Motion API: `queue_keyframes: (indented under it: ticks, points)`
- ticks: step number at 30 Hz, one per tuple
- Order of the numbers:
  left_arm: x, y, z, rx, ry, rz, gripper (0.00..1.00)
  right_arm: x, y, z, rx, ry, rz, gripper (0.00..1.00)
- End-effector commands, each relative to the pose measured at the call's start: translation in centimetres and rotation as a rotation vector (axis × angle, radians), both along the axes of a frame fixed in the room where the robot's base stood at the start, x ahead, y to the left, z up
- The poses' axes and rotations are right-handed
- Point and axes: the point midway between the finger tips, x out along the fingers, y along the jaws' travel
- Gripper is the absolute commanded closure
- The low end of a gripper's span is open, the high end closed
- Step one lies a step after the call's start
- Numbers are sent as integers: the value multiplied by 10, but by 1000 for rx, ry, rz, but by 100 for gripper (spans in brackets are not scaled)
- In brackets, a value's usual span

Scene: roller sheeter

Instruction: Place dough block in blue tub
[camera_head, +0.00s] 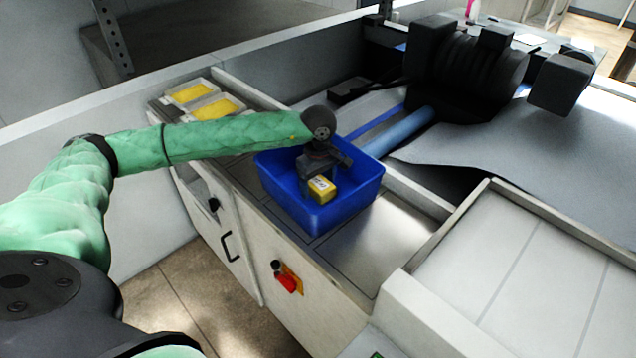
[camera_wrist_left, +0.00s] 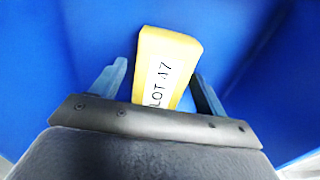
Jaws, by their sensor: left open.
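The blue tub (camera_head: 348,207) stands on the machine's metal top in the middle of the head view. Its blue walls fill the left wrist view (camera_wrist_left: 60,45). The dough block (camera_head: 322,189) is a yellow block with a white "LOT 17" label, inside the tub. In the left wrist view the dough block (camera_wrist_left: 168,60) lies between my left gripper's fingers. My left gripper (camera_head: 318,180) reaches down into the tub and is open, with a gap beside the block on at least one side. The block's lower part is hidden by the gripper body in the wrist view. My right gripper is not in view.
Two trays with yellow contents (camera_head: 190,93) sit on the ledge behind my left arm. A red and yellow switch (camera_head: 287,281) is on the front panel. A blue roller (camera_head: 400,132) lies behind the tub. Bare metal top (camera_head: 365,250) is free right of the tub.

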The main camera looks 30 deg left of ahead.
Motion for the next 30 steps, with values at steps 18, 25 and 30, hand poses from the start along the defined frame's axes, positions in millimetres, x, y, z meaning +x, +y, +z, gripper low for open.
queue_keyframes:
  ticks: [18, 25, 30]
  points:
    - [1, 0, 102, -1, -2, -1, 26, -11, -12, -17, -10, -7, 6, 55]
    - [1, 0, 120, 0, -1, -1, 26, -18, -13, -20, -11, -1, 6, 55]
    - [0, 0, 122, 0, -1, -1, 26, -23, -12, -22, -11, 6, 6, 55]
